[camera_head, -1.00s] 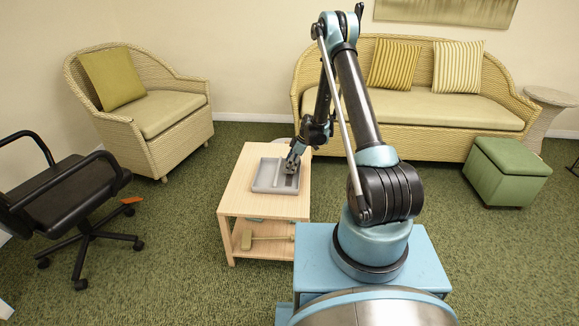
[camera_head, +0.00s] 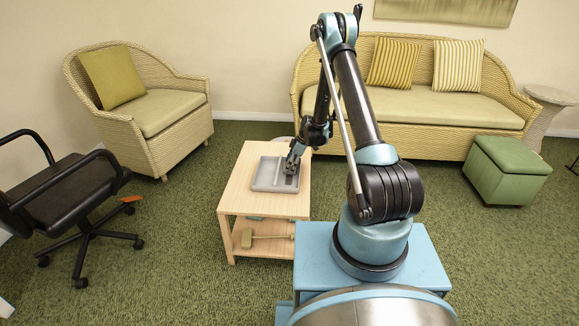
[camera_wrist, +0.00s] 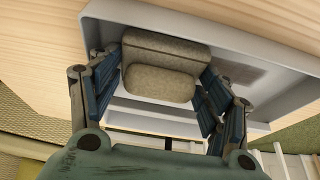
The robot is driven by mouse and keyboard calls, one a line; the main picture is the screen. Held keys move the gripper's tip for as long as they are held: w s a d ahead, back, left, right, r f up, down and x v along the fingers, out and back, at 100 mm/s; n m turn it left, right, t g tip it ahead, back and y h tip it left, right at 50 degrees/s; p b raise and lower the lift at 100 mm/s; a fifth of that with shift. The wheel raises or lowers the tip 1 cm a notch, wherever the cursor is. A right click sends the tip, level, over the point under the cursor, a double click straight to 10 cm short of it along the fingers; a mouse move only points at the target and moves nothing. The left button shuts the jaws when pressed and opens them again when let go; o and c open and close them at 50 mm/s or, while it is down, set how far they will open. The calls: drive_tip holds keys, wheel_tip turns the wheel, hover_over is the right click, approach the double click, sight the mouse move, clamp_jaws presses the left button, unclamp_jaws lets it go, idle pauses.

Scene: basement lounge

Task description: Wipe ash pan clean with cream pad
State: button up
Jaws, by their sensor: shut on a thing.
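The ash pan (camera_head: 256,186) is a shallow grey tray with a divider, lying on top of the small light wooden table (camera_head: 231,195). My gripper (camera_head: 291,168) reaches down into its right part. In the wrist view my gripper (camera_wrist: 158,85) is shut on the cream pad (camera_wrist: 160,84), a rounded grey-beige block held between the two fingers. The pad is over the inside of the pan (camera_wrist: 205,35); I cannot tell whether it touches the floor. A dark smudge (camera_wrist: 240,72) shows on the pan's floor beside the right finger.
The table's lower shelf holds a mallet-like thing (camera_head: 247,238) and another small item. A black office chair (camera_head: 75,195) stands left, a wicker armchair (camera_head: 150,110) behind left, a wicker sofa (camera_head: 430,110) behind and a green ottoman (camera_head: 507,170) right.

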sight(290, 168)
drive_tip(key=shift+s, duration=1.8)
drive_tip(key=shift+w+d+f, duration=0.1)
drive_tip(key=shift+w, duration=1.75)
drive_tip(key=shift+c, duration=0.3)
drive_tip(key=shift+w+d, duration=0.15)
drive_tip(key=shift+w, duration=3.45)
drive_tip(key=shift+s+a+f, duration=0.1)
drive_tip(key=shift+s+a, duration=0.05)
drive_tip(key=shift+s, duration=2.6)
drive_tip(key=shift+s+a, duration=0.15)
drive_tip(key=shift+s, duration=2.6)
drive_tip(key=shift+c, duration=0.4)
drive_tip(key=shift+w+d, duration=0.15)
drive_tip(key=shift+w, duration=2.65)
drive_tip(key=shift+w+d, duration=0.15)
drive_tip(key=shift+w, duration=2.6)
drive_tip(key=shift+s+a, duration=0.15)
drive_tip(key=shift+s, duration=1.8)
